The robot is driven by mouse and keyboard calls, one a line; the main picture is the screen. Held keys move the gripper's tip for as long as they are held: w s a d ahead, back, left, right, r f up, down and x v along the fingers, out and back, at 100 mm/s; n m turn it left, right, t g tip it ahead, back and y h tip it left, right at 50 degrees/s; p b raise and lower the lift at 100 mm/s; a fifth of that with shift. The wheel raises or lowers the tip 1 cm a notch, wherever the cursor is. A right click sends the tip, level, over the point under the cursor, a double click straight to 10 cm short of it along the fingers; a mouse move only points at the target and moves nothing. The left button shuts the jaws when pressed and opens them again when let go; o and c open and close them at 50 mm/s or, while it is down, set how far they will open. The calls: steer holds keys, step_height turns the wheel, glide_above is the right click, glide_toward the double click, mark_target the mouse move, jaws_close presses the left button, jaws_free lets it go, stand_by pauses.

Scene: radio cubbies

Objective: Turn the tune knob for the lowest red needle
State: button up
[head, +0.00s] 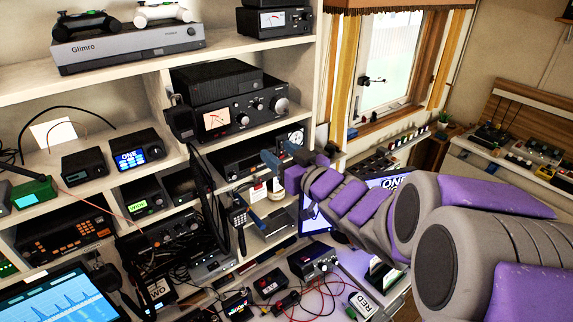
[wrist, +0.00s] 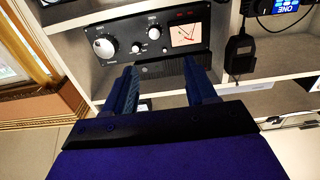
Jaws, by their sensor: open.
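A black tuner box (head: 236,116) with a lit crossed-needle meter (head: 217,119) sits on the middle shelf. Its largest knob (head: 281,105) is at the right end, with smaller knobs between. In the wrist view the same front appears upside down, with the meter (wrist: 185,35) at right, the big silver-faced knob (wrist: 104,47) at left and smaller knobs between. Red shows on the meter face; needle heights and knob labels are too small to read. My gripper (head: 277,160) is open and empty, below and in front of the tuner. Its fingers (wrist: 160,68) point at the panel, touching no knob.
Another black box with a meter (head: 272,21) stands on the top shelf. A black radio (head: 245,158) sits in the cubby below the tuner. A handset (head: 181,120) hangs beside the tuner. Cables and small devices crowd the desk below. A window (head: 388,60) is at right.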

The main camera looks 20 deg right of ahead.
steer(key=shift+b+v, duration=0.7)
steer(key=shift+v, duration=0.25)
steer(key=shift+a+f, duration=0.1)
